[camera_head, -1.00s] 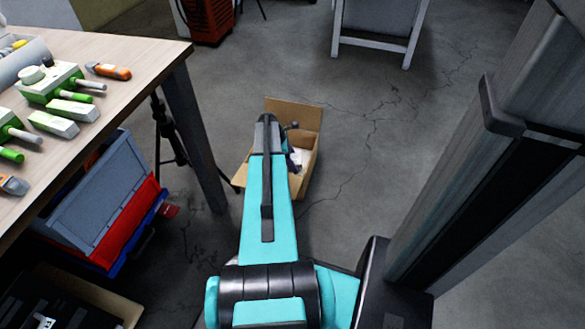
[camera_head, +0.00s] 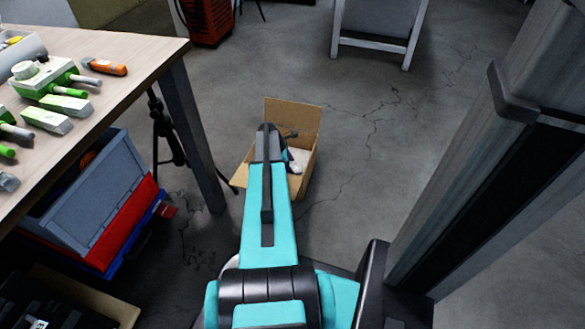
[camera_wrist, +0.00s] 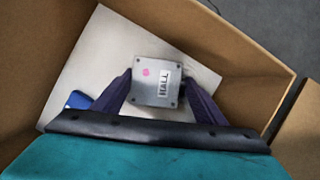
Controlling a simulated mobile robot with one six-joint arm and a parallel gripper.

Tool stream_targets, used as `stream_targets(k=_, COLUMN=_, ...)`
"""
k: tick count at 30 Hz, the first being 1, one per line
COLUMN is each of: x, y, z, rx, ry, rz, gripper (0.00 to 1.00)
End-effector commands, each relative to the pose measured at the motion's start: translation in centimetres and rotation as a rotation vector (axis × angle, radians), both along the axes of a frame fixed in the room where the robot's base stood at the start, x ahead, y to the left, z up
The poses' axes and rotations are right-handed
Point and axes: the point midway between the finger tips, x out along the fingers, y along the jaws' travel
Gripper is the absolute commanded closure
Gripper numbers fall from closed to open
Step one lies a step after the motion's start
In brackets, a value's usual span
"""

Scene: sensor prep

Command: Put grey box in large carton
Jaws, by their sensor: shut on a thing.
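In the wrist view my gripper (camera_wrist: 157,98) is shut on a small grey box (camera_wrist: 150,72) with a pink dot and a label reading HALL. The grey box is between the two dark fingers, over the inside of an open cardboard carton (camera_wrist: 225,40). I cannot tell whether the box touches what lies below it. In the head view the carton (camera_head: 294,112) stands on the floor with flaps open, and my arm reaches over it. The grey box is hidden there behind my arm.
A white sheet (camera_wrist: 100,45) and a blue item (camera_wrist: 78,100) lie inside the carton. A workbench (camera_head: 120,60) with green and white devices (camera_head: 48,75) is at the left. Floor to the carton's right is clear.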

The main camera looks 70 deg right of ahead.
Motion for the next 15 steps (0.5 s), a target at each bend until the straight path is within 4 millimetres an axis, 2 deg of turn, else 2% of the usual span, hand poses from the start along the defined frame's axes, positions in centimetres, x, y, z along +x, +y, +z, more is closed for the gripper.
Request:
stream_targets(k=2, x=0.03, y=-0.02, z=-0.12, rx=0.0, ry=0.0, rz=0.0, gripper=0.64)
stream_targets(k=3, x=0.03, y=-0.01, z=-0.18, rx=0.0, ry=0.0, rz=0.0, gripper=0.33)
stream_targets(k=6, x=0.04, y=0.01, z=-0.19, rx=0.0, ry=0.0, rz=0.0, gripper=0.16)
stream_targets(k=15, x=0.07, y=0.02, z=-0.17, rx=0.0, ry=0.0, rz=0.001, gripper=0.16)
